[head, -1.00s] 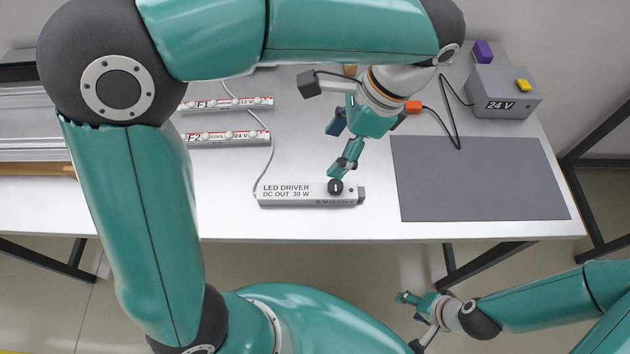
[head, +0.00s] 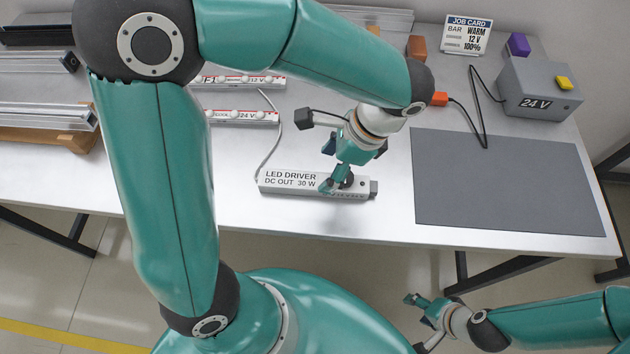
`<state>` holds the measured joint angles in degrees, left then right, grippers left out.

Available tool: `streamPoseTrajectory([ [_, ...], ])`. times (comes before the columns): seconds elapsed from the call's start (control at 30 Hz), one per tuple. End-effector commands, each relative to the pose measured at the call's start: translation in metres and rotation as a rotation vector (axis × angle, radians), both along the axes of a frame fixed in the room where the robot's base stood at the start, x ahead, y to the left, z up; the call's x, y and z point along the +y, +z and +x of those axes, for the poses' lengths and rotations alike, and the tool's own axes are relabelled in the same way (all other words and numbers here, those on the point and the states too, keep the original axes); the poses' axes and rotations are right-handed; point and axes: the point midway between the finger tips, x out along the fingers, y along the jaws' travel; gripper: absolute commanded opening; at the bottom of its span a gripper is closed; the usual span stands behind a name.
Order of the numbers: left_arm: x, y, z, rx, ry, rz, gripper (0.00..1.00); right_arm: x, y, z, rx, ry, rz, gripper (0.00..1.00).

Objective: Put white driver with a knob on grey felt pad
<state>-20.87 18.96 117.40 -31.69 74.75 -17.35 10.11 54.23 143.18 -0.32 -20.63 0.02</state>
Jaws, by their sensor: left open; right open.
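The white LED driver (head: 290,183) lies on the table, left of the grey felt pad (head: 510,185) and apart from it. Its black knob sits near its right end, partly hidden by my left gripper. My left gripper (head: 334,186) is open and low over the driver at the knob; I cannot tell whether the fingers touch it. The pad lies flat and bare. My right gripper (head: 414,302) is open and empty, in front of the table's near edge.
A grey 24 V box (head: 538,88) with a yellow button stands behind the pad, its cable ending in an orange plug (head: 439,99). A job card (head: 468,35) and a purple block (head: 518,44) stand at the back. Two LED bars (head: 240,117) lie behind the driver, a cable running to it.

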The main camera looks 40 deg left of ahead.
Motion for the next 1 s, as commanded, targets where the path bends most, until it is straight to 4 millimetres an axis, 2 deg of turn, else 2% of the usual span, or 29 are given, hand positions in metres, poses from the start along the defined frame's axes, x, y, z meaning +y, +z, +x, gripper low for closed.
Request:
streamPoseTrajectory([
  [0.27, 0.006, -0.017, -0.004, 0.003, 0.000, 0.000, 0.73, 0.000, 0.001, 0.000, 0.000, 0.000, 0.000, 0.57],
  [0.57, 0.020, -0.054, -0.009, 0.003, 0.002, 0.000, 0.73, 0.000, 0.002, 0.000, 0.000, 0.000, 0.000, 0.57],
  [0.87, 0.021, -0.059, -0.010, -0.001, 0.000, -0.001, 0.73, 0.000, 0.002, 0.000, 0.000, 0.000, 0.000, 0.57],
  [1.0, 0.021, -0.058, -0.010, -0.001, 0.000, -0.001, 0.50, 0.000, 0.002, 0.000, 0.000, 0.000, 0.000, 0.57],
])
